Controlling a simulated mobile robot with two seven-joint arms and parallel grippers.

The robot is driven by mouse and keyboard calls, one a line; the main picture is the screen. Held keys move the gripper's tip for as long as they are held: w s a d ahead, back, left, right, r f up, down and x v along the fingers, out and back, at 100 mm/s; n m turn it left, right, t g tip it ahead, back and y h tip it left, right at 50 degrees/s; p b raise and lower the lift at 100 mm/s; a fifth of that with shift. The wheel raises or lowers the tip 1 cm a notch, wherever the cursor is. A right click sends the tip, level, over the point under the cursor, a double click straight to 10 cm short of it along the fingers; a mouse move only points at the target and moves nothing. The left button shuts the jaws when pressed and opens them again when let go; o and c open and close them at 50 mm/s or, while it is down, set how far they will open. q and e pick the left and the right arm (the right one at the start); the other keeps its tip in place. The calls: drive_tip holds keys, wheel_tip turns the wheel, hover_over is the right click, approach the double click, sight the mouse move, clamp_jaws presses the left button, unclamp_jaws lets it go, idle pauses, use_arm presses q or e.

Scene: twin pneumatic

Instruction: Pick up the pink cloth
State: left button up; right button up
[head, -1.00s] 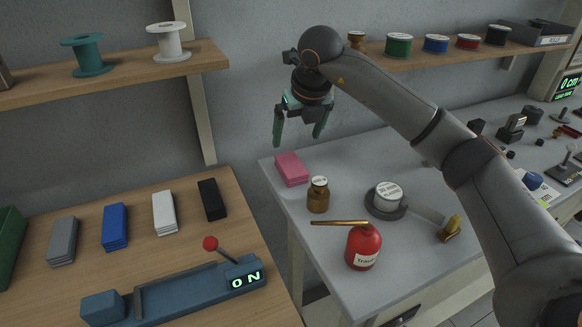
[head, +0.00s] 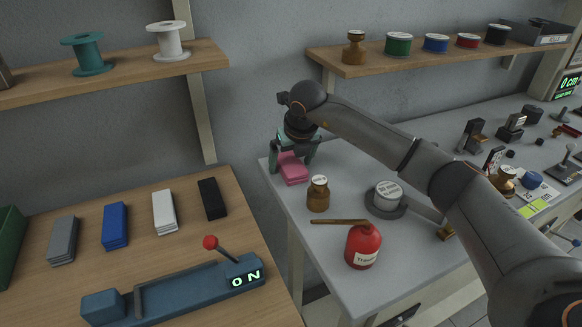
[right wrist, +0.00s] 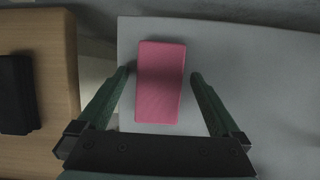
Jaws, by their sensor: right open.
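The pink cloth (head: 292,169) is a folded block lying at the left back corner of the grey table. My right gripper (head: 291,165) is lowered over it from behind, with its green fingers apart. In the right wrist view the pink cloth (right wrist: 160,82) lies between the two open fingers of the gripper (right wrist: 162,75). Some gap shows on the right side, and the left finger is close to the cloth's edge. I cannot tell whether the fingers reach the table. My left gripper is not in view.
A brown bottle (head: 318,194) stands just in front of the cloth. A red can (head: 363,246) with a long spout and a round grey tin (head: 388,196) stand nearby. A wooden table with grey, blue, white and black (head: 211,199) folded blocks is at left, across a gap.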

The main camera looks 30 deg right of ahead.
sight(289, 159)
drive_tip(key=shift+f, duration=0.15)
drive_tip(key=shift+c, duration=0.4)
drive_tip(key=c, duration=1.3)
drive_tip(key=shift+r, duration=0.6)
wheel_tip(289, 159, up, 3)
drive_tip(key=shift+s+f, duration=0.1)
drive_tip(key=s+d+r, duration=0.1)
drive_tip(key=s+r, duration=0.2)
drive_tip(key=s, duration=0.1)
drive_tip(key=s+d+r, duration=0.1)
drive_tip(key=s+r, duration=0.2)
drive_tip(key=s, duration=0.2)
drive_tip(key=s+d+r+b, duration=0.1)
drive_tip(key=s+d+r, duration=0.1)
drive_tip(key=s+r, duration=0.1)
drive_tip(key=shift+s+r, duration=0.2)
drive_tip(key=shift+s, duration=0.45)
